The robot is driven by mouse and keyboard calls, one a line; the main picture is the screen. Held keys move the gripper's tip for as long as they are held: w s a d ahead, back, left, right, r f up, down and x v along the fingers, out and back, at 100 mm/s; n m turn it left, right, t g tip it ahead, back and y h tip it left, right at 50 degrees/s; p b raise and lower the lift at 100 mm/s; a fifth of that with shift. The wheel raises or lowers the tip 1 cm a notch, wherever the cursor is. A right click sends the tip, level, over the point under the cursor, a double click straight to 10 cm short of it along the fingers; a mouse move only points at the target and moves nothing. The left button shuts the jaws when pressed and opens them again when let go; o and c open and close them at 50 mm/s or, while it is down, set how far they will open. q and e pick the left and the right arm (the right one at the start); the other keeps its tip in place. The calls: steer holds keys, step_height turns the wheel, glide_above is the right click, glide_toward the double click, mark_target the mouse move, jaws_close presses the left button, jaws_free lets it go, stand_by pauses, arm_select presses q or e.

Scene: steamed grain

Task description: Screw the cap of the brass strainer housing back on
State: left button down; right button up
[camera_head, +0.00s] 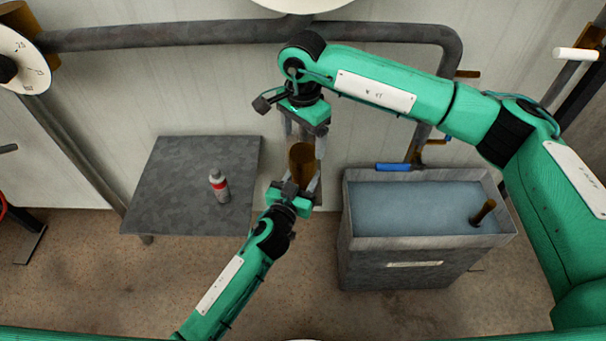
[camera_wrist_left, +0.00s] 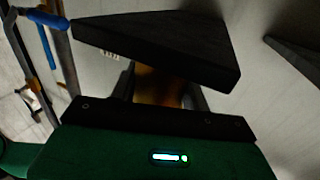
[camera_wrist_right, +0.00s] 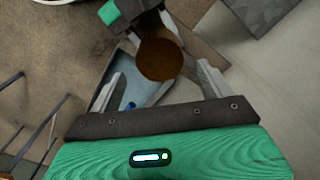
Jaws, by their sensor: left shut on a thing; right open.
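A brown-brass cylinder (camera_head: 302,160) stands near the wall, between my two grippers; I cannot tell whether it is the housing, the cap or both together. My left gripper (camera_head: 299,188) is shut on its lower part from below. The brass also shows, partly hidden, in the left wrist view (camera_wrist_left: 160,84). My right gripper (camera_head: 303,148) comes from above, open, with a finger on either side of the upper part. In the right wrist view, the cylinder's round brown end (camera_wrist_right: 160,59) lies between and beyond the spread fingers. No thread or seam is visible.
A grey table (camera_head: 180,165) at left bears a red-and-grey bottle (camera_head: 219,186). A metal tank (camera_head: 395,257) of water stands at right, with a brown rod-like thing (camera_head: 483,212) in it and a blue handle (camera_head: 394,167) behind. A grey pipe (camera_head: 180,37) crosses the wall above.

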mark_target(303, 152)
steer(key=shift+f, duration=4)
steer(key=c, duration=1)
steer(key=m, duration=0.5)
steer(key=shift+m, duration=0.4)
steer(key=shift+c, duration=0.2)
steer(key=m, duration=0.4)
steer(key=shift+m, duration=0.4)
steer(key=m, duration=0.4)
steer(key=shift+m, duration=0.3)
steer(key=m, duration=0.4)
